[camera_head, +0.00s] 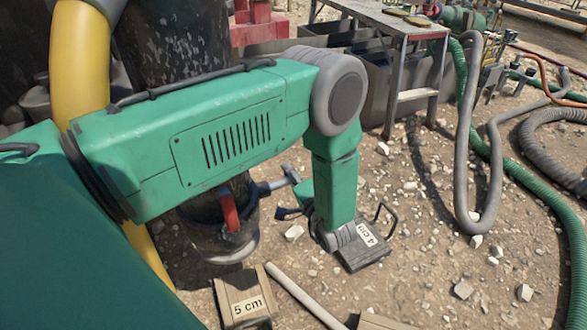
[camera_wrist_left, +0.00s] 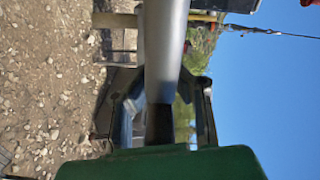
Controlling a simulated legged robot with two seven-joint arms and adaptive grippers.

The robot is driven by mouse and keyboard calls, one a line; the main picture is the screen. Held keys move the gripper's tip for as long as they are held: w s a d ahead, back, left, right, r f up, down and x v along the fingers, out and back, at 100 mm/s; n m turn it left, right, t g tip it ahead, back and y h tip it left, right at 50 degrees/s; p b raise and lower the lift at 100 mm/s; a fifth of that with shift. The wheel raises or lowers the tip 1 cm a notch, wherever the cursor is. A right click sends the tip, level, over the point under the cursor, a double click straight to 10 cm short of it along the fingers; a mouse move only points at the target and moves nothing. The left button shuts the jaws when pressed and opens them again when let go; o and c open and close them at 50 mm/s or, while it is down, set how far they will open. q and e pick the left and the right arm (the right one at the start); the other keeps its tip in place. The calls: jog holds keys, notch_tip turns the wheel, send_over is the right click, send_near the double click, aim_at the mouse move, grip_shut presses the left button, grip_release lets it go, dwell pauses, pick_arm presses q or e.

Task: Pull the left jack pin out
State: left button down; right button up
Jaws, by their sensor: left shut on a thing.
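The left jack pin (camera_head: 274,185) is a grey metal bar with a crosswise end, beside the dark jack leg (camera_head: 190,40) in the head view. My left gripper (camera_head: 288,212) is at the pin, partly hidden behind my own green forearm. In the left wrist view a grey bar, which I take for the pin (camera_wrist_left: 166,45), runs between the dark fingers of my left gripper (camera_wrist_left: 158,108), shut on it. How far the pin sits in the leg is hidden. My right gripper is not in view.
A red handle (camera_head: 229,208) is on the leg. A metal table (camera_head: 385,18) stands behind; hoses (camera_head: 510,160) lie right.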

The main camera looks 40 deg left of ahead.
pick_arm(q)
jog(key=shift+w+f, duration=0.15)
jog(key=c, duration=1.9)
grip_release()
jog(key=o, duration=0.4)
jog(key=shift+w+d+f, duration=0.1)
jog(key=shift+d+f, duration=0.05)
jog(key=shift+d+r, duration=0.15)
jog(key=shift+r, duration=0.05)
jog(key=shift+s+d, duration=0.2)
jog(key=shift+d, duration=0.15)
jog(key=v, duration=1.1)
jog(key=shift+d+f, duration=0.1)
